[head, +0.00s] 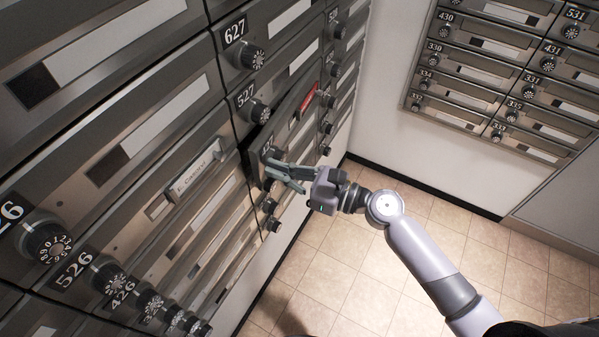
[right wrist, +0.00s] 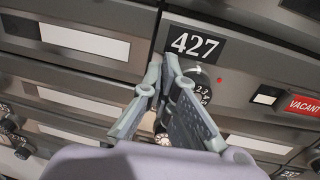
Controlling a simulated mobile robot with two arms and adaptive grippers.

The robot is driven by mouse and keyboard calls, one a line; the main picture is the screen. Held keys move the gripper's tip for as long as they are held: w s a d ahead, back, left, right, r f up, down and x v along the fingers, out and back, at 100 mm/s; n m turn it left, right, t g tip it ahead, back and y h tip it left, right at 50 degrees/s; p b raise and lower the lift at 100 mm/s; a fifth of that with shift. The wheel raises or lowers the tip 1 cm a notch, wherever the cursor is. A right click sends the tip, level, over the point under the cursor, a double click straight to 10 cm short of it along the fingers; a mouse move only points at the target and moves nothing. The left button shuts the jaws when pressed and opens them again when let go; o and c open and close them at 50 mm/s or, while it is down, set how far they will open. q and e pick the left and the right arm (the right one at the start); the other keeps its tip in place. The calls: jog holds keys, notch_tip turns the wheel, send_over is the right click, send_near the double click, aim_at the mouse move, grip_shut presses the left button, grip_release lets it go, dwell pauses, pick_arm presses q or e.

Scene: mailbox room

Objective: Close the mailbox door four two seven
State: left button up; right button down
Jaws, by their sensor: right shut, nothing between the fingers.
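Mailbox door 427 (right wrist: 245,65) is grey, with a black number plate, a round dial (right wrist: 202,88) and a red VACANT tag (right wrist: 303,103) in the right wrist view. In the head view the door (head: 289,124) is below box 527. A dark gap along its left edge makes it look slightly ajar. My left gripper is not in view.
Box 527 (head: 261,112) and box 627 (head: 251,58) are above, with protruding dials. A wide door with a name card (head: 196,170) is to the left. Another mailbox bank (head: 480,85) is on the far wall. The tiled floor (head: 335,270) is clear.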

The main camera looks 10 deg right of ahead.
aim_at(260, 167)
jog(key=shift+w+a, duration=0.25)
jog(key=shift+a, duration=0.2)
jog(key=shift+w+a+r+p, duration=0.2)
jog(key=shift+a+p, duration=0.1)
jog(key=shift+p, duration=0.1)
jog(key=a, duration=0.1)
jog(key=w+a+m+t+p, duration=0.1)
jog(key=a+h+p, duration=0.1)
jog(key=shift+w+t, duration=0.3)
jog(key=shift+t, duration=0.1)
jog(key=shift+s+m, duration=0.1)
jog(key=shift+m, duration=0.2)
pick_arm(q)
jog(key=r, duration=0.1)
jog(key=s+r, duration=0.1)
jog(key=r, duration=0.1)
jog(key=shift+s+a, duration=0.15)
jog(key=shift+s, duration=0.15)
